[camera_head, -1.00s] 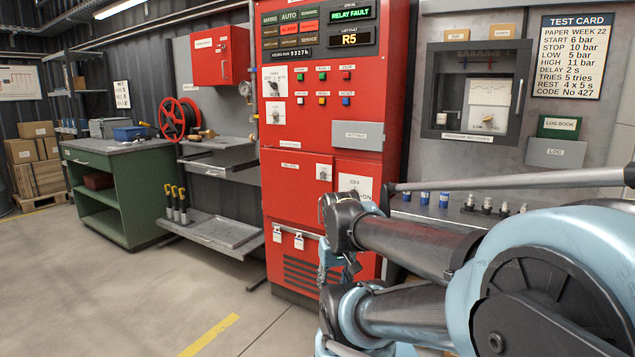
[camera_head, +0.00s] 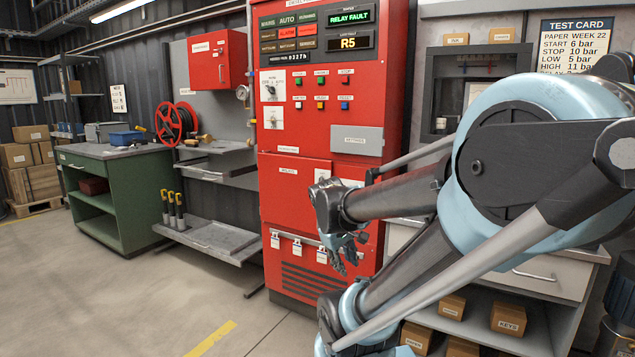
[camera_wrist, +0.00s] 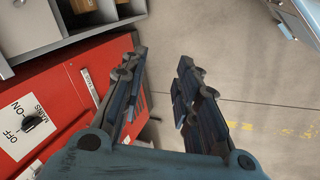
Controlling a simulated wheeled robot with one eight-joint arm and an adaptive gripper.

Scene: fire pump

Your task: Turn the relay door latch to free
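The red relay cabinet (camera_head: 290,215) stands in the middle of the head view. A small white plate (camera_head: 321,175) shows on its lower front just above my wrist; it is mostly hidden, and I cannot make out the latch or its position. My gripper (camera_head: 350,252) hangs in front of the lower cabinet, fingers pointing down. In the wrist view my gripper (camera_wrist: 160,80) has its fingers apart with only floor between them. A mains switch with a black knob (camera_wrist: 32,122) and an OFF mark is left of the fingers on the red panel.
The display above reads RELAY FAULT (camera_head: 350,17) and R5. Tags hang on a rail (camera_head: 297,247) low on the cabinet. A grey shelf (camera_head: 212,238) and a green bench (camera_head: 120,195) stand to the left. Shelves with boxes (camera_head: 508,318) are at right. The floor in front is open.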

